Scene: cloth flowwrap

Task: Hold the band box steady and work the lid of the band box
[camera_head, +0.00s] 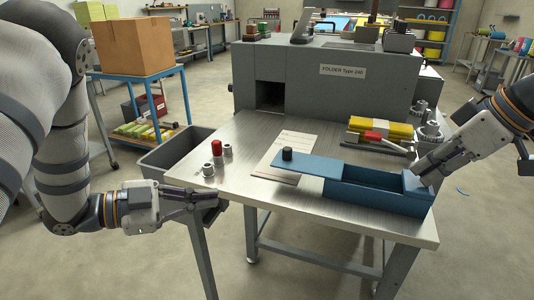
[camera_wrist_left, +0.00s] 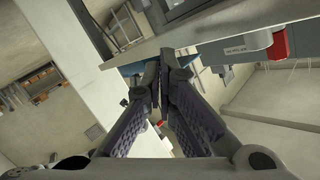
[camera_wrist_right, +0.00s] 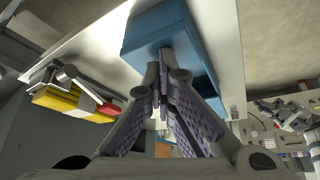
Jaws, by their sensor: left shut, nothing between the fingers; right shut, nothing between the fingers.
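The blue band box (camera_head: 382,202) sits near the right front of the steel table. Its blue lid (camera_head: 318,163) with a black knob (camera_head: 287,154) is slid far to the left, so the box's trough shows open. My right gripper (camera_head: 415,178) is shut and empty, with its fingertips at the box's right end; the box also shows in the right wrist view (camera_wrist_right: 165,28). I cannot tell if the fingertips touch it. My left gripper (camera_head: 214,193) is shut and empty off the table's left front edge, well apart from the lid.
A pale sheet (camera_head: 288,146) lies partly under the lid. Small cylinders (camera_head: 216,149), one red-topped, stand at the table's left. Yellow and red packs (camera_head: 380,128) and metal parts (camera_head: 430,131) lie behind the box. The grey folder machine (camera_head: 330,85) closes off the back.

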